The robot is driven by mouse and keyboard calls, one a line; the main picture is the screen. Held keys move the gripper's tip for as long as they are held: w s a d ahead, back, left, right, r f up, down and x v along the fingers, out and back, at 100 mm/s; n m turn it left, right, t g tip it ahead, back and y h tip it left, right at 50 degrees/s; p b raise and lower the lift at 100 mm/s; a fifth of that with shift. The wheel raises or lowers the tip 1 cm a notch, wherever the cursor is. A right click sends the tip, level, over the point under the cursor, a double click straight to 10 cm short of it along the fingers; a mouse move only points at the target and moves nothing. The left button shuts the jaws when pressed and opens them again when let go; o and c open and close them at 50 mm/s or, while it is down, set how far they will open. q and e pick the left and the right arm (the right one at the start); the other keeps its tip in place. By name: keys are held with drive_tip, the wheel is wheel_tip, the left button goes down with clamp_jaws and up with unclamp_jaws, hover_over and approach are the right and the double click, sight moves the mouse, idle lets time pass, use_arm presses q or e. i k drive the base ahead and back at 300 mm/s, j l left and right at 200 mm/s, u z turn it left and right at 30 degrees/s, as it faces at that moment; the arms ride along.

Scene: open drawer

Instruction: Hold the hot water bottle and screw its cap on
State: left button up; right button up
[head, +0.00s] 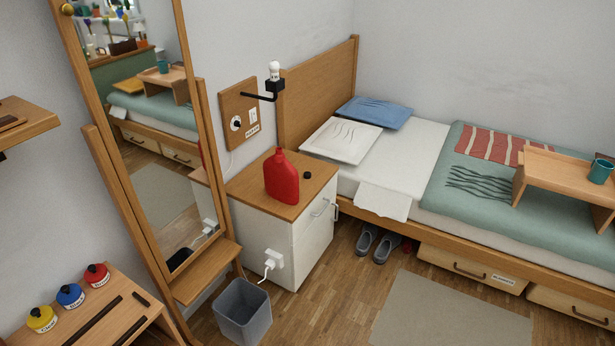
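The red hot water bottle (282,178) stands upright on the wooden top of the white bedside cabinet (247,188). Its neck is at the top, and no cap shows on it clearly at this size. A small black round cap (307,175) lies on the cabinet top just to the right of the bottle. Neither of my grippers is in view, and nothing touches the bottle or the cap.
A tall mirror (150,130) stands left of the cabinet. A grey bin (242,312) is on the floor in front. A lamp arm (262,96) juts from the wall above the bottle. The bed (420,150) is at the right. A rug (450,312) covers open floor.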

sight(282, 178)
drive_tip(key=i+l+u, duration=0.1)
drive_tip(key=i+l, duration=0.2)
drive_tip(key=i+l+u, duration=0.1)
drive_tip(key=i+l, duration=0.2)
drive_tip(key=i+l+u, duration=0.1)
drive_tip(key=i+l, duration=0.2)
drive_tip(key=i+l+u, duration=0.15)
drive_tip(key=i+l, duration=0.15)
drive_tip(key=i+l+u, duration=0.1)
drive_tip(key=i+l, duration=0.15)
drive_tip(key=l, duration=0.2)
drive_tip(key=i+l+u, duration=0.1)
drive_tip(key=i+l, duration=0.15)
drive_tip(key=l, duration=0.15)
drive_tip(key=i+l+u, duration=0.1)
drive_tip(key=i+l, duration=0.15)
drive_tip(key=l, duration=0.15)
drive_tip(key=i+l+u, duration=0.1)
drive_tip(key=l, duration=0.35)
drive_tip(key=i, duration=0.1)
